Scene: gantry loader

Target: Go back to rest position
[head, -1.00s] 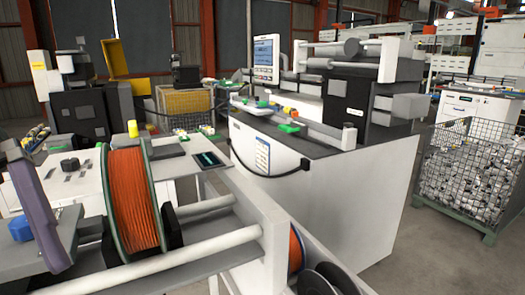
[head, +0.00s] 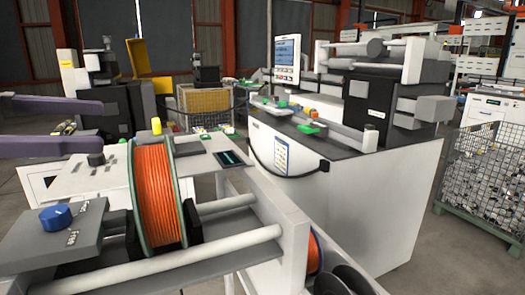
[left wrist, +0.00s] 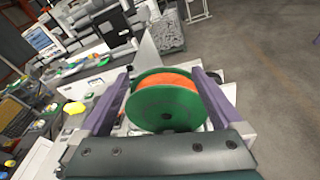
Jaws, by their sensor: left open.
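My left gripper (head: 100,125) comes in from the left edge of the head view. Its two purple fingers are spread open with nothing between the tips. The orange spool with green flanges (head: 158,195) sits on the loader's rod to the right of the fingertips, apart from them. In the left wrist view, the open fingers (left wrist: 160,76) frame the spool's green flange (left wrist: 165,103), which lies beyond them. My right gripper is not in view.
The loader's grey plate with a blue knob (head: 55,218) lies below the gripper. White rods (head: 180,258) run right to a white frame. A dark-topped machine cabinet (head: 345,200) stands behind. A wire-mesh bin (head: 487,175) is at the right, with bare floor beside it.

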